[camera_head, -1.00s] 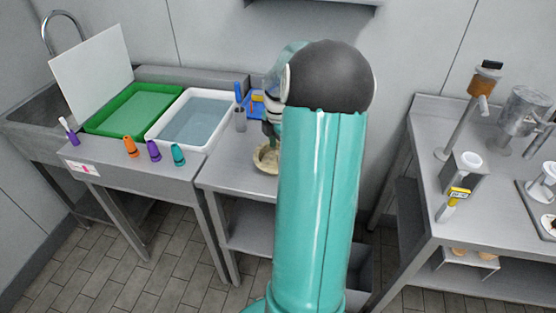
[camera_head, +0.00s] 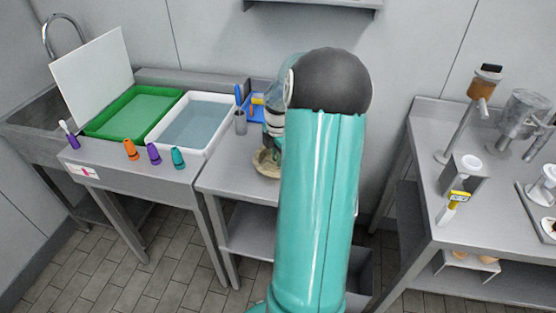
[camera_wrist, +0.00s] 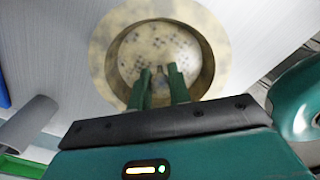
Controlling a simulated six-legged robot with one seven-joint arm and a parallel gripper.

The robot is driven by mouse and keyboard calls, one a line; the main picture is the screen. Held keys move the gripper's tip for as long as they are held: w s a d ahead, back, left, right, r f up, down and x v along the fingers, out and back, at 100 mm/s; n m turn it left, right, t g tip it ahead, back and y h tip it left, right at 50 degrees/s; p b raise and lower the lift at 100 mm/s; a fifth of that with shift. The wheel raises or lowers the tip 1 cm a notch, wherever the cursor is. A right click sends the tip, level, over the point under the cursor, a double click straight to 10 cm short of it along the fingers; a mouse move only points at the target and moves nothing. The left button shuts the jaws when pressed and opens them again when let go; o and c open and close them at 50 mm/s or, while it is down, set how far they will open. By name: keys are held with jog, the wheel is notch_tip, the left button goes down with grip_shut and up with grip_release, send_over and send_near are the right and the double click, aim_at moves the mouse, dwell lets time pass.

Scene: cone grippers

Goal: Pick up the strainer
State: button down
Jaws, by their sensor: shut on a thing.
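A round, beige, bowl-like thing with a mottled rim (camera_wrist: 103,50) shows below my gripper in the wrist view. Inside it is a pale round area with dark specks, which looks like the strainer (camera_wrist: 158,45); I cannot tell the two apart for certain. The beige thing also shows in the head view (camera_head: 265,163) on the middle metal table, partly behind my arm. My gripper (camera_wrist: 160,76) reaches over its near rim. Its two green fingers are shut on a small part between their tips, seemingly of the strainer. My arm hides the gripper's fingers in the head view.
Left of the middle table are a white water tray (camera_head: 210,149), a green tray (camera_head: 92,128) and small coloured cones. A grey cup (camera_head: 241,124) and blue tray (camera_head: 256,100) stand behind the bowl. Lab apparatus fills the right table (camera_head: 425,150). A wall shelf hangs above.

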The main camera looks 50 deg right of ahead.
jog(key=shift+r, duration=0.4)
notch_tip(320, 180, up, 2)
jog(key=shift+r, duration=0.1)
jog(key=s+a+r, duration=0.9)
jog(key=a+r, duration=0.1)
jog(key=shift+a, duration=0.35)
